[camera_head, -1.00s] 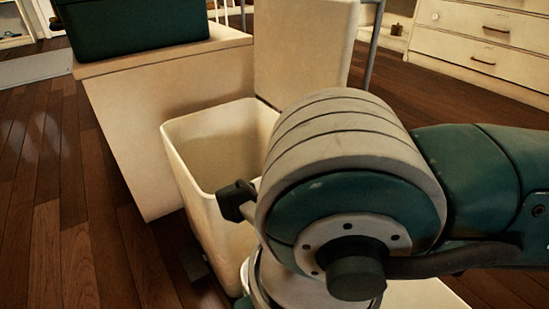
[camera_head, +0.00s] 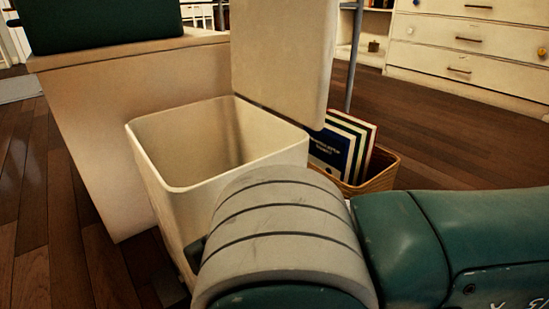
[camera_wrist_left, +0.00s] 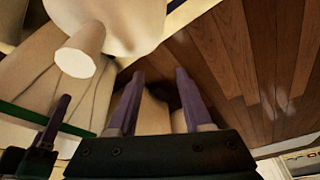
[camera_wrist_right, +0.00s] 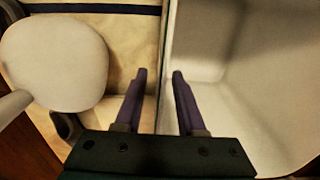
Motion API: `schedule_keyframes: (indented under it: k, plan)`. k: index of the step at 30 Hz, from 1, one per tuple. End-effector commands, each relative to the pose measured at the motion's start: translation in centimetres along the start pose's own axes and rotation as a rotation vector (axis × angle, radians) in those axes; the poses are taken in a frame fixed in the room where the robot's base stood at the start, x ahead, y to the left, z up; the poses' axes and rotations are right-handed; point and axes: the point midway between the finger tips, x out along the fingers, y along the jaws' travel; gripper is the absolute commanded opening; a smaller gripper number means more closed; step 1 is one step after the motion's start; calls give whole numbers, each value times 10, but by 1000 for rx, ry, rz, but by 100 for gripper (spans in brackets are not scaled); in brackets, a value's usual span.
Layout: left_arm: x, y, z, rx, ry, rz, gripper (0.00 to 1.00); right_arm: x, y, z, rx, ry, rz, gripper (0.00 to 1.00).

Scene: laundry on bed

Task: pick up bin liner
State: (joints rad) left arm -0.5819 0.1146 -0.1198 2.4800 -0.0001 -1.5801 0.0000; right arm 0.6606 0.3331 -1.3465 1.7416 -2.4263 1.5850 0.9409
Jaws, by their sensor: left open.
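An open cream bin (camera_head: 170,165) stands on the wooden floor in the head view, its lid (camera_head: 282,60) raised behind it. I cannot make out a separate bin liner; the inside looks plain and pale. My right arm comes in from the right and covers the bin's near right side. In the right wrist view, my right gripper (camera_wrist_right: 160,75) is open, with the bin's wall edge between its fingers in the picture and the pale interior (camera_wrist_right: 245,90) to the right. Contact is unclear. My left gripper (camera_wrist_left: 159,74) is open and empty in the left wrist view, away from the bin.
A cream cabinet (camera_head: 120,110) with a dark green box (camera_head: 95,22) on top stands behind left of the bin. A wicker basket (camera_head: 382,178) holding books (camera_head: 342,145) stands to its right. White drawers (camera_head: 470,45) stand at the back right. Floor is clear at left.

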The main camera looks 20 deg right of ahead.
Motion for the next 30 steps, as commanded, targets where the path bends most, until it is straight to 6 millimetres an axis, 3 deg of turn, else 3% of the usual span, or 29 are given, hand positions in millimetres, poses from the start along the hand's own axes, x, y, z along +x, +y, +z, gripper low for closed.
schedule_keyframes:
  k: [7,18,30]
  plan:
    - [2,-2,1,7,0,-5,50,2,0,0,0,-1,1,39]
    - [2,-2,0,9,1,-7,50,2,0,0,0,-1,1,0]
    - [2,-1,0,5,2,-4,50,2,0,0,0,-1,0,0]
